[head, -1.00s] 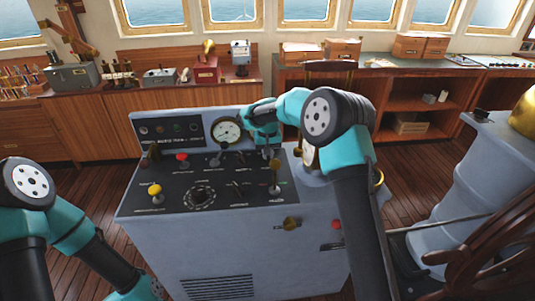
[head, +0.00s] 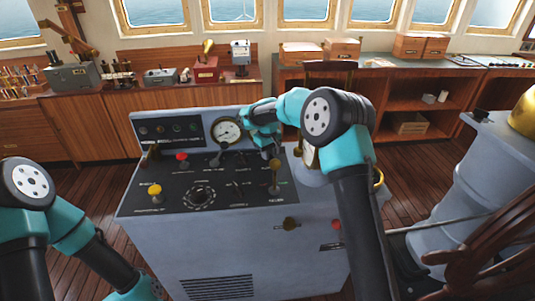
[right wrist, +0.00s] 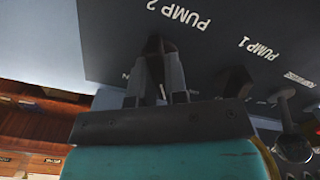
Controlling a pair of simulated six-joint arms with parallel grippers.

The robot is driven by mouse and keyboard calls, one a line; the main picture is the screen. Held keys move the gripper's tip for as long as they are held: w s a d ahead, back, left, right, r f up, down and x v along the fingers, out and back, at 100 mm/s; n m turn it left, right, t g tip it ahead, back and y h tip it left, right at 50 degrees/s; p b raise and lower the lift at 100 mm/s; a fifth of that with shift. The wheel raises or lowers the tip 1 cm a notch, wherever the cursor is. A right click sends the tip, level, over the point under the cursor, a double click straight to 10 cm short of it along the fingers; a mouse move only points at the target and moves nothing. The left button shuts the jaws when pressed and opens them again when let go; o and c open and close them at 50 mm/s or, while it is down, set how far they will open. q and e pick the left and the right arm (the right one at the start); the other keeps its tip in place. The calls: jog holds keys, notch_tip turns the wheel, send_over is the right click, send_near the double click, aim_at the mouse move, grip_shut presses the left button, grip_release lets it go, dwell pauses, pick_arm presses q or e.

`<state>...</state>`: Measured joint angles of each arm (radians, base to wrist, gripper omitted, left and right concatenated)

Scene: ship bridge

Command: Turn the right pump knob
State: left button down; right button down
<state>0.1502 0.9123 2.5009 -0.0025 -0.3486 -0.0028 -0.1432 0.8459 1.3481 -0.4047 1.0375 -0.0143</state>
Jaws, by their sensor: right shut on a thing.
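The grey console (head: 250,240) stands in the middle with a black sloped control panel (head: 165,178). My right gripper (head: 270,154) reaches down to the panel's upper right part in the head view. In the right wrist view its two grey fingers (right wrist: 158,75) are shut on a dark knob (right wrist: 155,45), the right pump knob, beside the "PUMP 2" label. Another dark knob (right wrist: 235,82) sits to the right near the "PUMP 1" label, untouched. The fingers and wrist partly hide the gripped knob. My left gripper is out of view; its arm shows at lower left.
On the panel are a red knob (head: 182,157), a yellow knob (head: 154,190), a round dial (head: 199,197) and a lever (head: 275,176) just below my right gripper. A white gauge (head: 228,131) stands behind. A ship's wheel (head: 490,240) is at right.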

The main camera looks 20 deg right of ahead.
jog(key=c, duration=1.1)
grip_release()
jog(key=shift+c, duration=0.2)
jog(key=shift+r, duration=0.1)
notch_tip(320, 180, up, 17)
jog(key=shift+r, duration=0.15)
